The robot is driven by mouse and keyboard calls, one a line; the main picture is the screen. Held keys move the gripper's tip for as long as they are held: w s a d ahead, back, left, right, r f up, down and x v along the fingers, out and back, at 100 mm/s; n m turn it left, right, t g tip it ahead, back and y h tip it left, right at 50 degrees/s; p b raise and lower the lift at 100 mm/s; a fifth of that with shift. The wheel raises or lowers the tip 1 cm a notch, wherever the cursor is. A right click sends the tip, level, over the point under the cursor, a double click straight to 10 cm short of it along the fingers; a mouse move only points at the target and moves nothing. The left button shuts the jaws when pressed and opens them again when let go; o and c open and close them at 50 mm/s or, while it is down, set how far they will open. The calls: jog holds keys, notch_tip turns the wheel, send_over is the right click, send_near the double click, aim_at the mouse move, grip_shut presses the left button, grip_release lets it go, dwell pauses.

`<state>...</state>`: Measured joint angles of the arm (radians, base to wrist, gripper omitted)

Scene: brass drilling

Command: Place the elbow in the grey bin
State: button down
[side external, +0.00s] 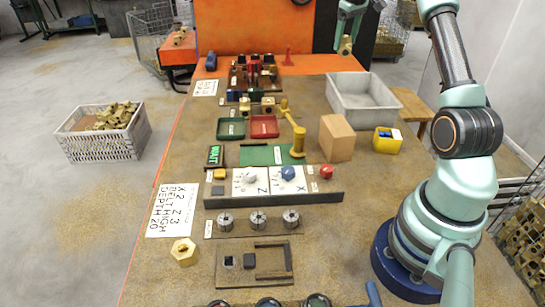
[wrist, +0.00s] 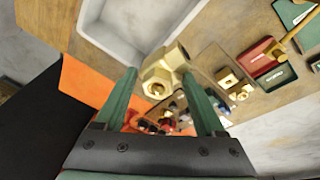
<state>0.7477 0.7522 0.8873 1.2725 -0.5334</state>
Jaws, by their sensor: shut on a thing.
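The brass elbow (side external: 346,46) hangs from my gripper (side external: 350,10) near the top of the side view, high above the back of the table. In the wrist view the elbow (wrist: 165,71) sits between the two green fingertips of my gripper (wrist: 158,76), which is shut on it. The grey bin (side external: 364,117) stands on the right back part of the table, open at the top, and looks empty. In the side view my gripper is above and beyond the bin. The bin (wrist: 140,27) also shows at the top of the wrist view, beyond the elbow.
A cardboard-coloured block (side external: 336,140) and a yellow box (side external: 387,140) stand in front of the bin. Red (side external: 264,127) and green (side external: 231,129) trays lie to its left, near a brass hammer-like tool (side external: 293,127). An orange panel (side external: 262,28) stands behind the table.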

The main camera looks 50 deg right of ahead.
jog(key=s+d+m, duration=0.2)
jog(key=s+d, duration=0.2)
jog(key=s, duration=0.4)
jog(key=s+a+x, duration=0.1)
jog(key=x, duration=0.5)
jog(key=s+a+x, duration=0.1)
jog(key=x, duration=0.6)
jog(key=s+a+f+x, duration=0.1)
jog(key=x, duration=0.5)
jog(key=shift+s+a+f, duration=0.1)
jog(key=shift+s+f, duration=0.1)
jog(key=shift+f, duration=0.1)
grip_release()
jog(key=shift+f, duration=0.1)
